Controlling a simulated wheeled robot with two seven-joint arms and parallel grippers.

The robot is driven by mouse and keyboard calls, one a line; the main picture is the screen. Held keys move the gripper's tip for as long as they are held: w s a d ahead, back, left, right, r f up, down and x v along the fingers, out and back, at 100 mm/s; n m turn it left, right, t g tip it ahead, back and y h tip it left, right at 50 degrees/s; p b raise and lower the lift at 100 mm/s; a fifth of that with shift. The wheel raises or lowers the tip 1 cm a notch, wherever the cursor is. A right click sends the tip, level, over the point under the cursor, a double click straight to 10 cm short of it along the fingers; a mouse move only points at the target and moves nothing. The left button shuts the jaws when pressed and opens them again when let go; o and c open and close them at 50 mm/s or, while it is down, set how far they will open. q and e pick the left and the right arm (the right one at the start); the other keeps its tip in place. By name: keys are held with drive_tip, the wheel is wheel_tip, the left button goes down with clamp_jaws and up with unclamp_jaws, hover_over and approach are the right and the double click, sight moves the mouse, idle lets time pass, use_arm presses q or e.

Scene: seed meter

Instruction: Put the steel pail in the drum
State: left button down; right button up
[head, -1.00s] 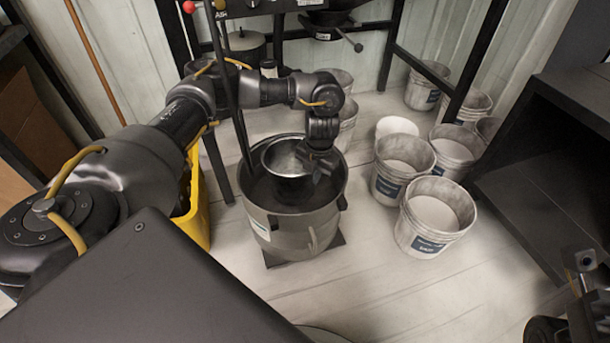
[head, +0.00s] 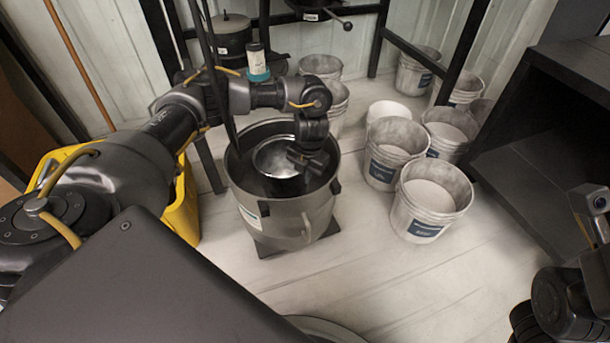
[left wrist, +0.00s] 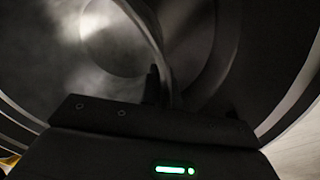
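The steel pail (head: 277,160) is a shiny round vessel. It sits inside the mouth of the large grey drum (head: 290,222), its rim below the drum's rim. My left gripper (head: 308,160) reaches down into the drum at the pail's right side and is shut on the pail's rim. In the left wrist view the pail's curved rim (left wrist: 150,35) runs down to between my fingers (left wrist: 163,88). Whether the pail touches the drum's floor is hidden. Part of my right arm shows at the right edge, but its fingers are out of view.
Several white buckets, among them a near one (head: 430,205), stand right of the drum. A dark shelf unit (head: 540,150) is at the right. A yellow container (head: 182,210) is left of the drum. Dark frame posts (head: 215,80) rise close behind it.

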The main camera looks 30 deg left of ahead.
use_arm(q)
drive_tip(key=c, duration=2.1)
unclamp_jaws()
drive_tip(key=shift+f, duration=0.15)
drive_tip(key=o, duration=0.5)
drive_tip(key=shift+c, duration=0.2)
